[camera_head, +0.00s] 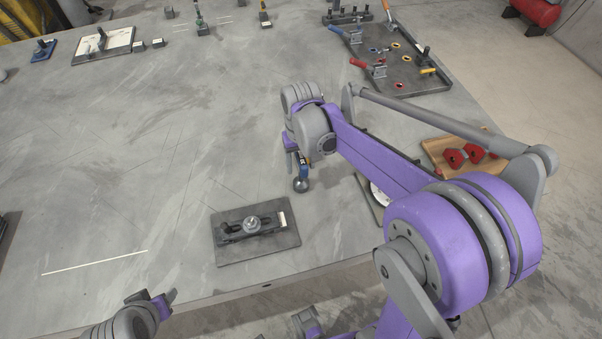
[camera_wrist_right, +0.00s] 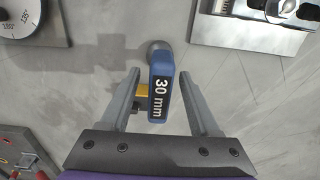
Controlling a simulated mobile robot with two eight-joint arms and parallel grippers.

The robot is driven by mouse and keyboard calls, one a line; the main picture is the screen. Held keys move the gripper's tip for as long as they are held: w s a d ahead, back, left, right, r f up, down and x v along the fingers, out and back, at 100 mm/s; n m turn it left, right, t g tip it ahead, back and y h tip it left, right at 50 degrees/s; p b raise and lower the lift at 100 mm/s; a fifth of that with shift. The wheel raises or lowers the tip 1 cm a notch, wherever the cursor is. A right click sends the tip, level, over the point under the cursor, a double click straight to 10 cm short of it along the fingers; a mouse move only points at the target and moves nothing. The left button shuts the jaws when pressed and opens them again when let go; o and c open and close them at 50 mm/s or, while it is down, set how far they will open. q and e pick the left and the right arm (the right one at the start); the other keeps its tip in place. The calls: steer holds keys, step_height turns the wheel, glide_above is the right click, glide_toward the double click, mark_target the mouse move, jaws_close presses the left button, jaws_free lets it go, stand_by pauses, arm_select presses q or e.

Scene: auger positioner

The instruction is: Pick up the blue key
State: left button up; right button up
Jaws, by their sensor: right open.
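The blue key (camera_wrist_right: 160,92) shows in the right wrist view with a white-on-black "30 mm" label, a grey ball at its far end and a small yellow piece at its left side. My right gripper (camera_wrist_right: 160,75) is open, with one finger on each side of the key and gaps between. In the head view the blue key (camera_head: 303,170) is just below my right gripper (camera_head: 297,158), its grey ball lowest. I cannot tell whether the ball touches the table. My left gripper (camera_head: 156,299) is at the lower left, apart from the key; its finger opening is unclear.
A dark plate with a clamp (camera_head: 285,240) lies near the table's front edge. A round dial (camera_wrist_right: 18,18) shows in the wrist view. A wooden tray with red parts (camera_head: 438,150) and a dark tray with tools (camera_head: 408,82) are at the right. The table's left middle is clear.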

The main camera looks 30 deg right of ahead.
steer(key=shift+f, duration=0.65)
jaws_close()
